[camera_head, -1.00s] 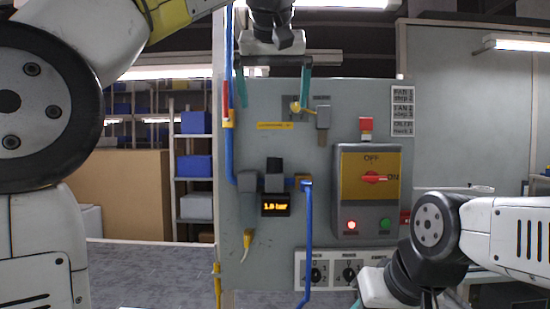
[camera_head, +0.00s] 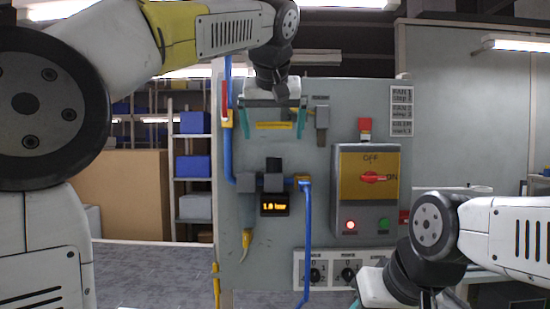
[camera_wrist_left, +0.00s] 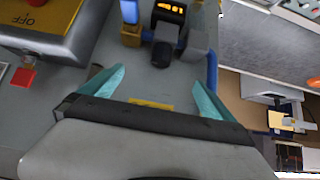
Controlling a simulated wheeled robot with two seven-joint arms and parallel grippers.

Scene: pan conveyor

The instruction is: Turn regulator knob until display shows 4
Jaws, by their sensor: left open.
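The regulator has a black knob (camera_head: 274,165) on top, mid-panel, with a small dark display (camera_head: 275,204) below it. The display's orange text looks like 1.0 bar. My left gripper (camera_head: 272,122) is open and empty above the knob, with its teal fingers pointing down and spread wider than the knob. In the left wrist view the open fingers (camera_wrist_left: 160,90) show with the knob (camera_wrist_left: 163,45) and the display (camera_wrist_left: 170,10) beyond them, apart from the fingers. My right gripper (camera_head: 372,292) is low at the right, with its fingers mostly out of view.
The grey panel (camera_head: 340,108) carries a switch box (camera_head: 368,215) with a red rotary handle, right of the regulator. A blue hose (camera_head: 308,245) hangs from the regulator's right side. Dial switches (camera_head: 331,271) sit below. The space in front of the knob looks clear.

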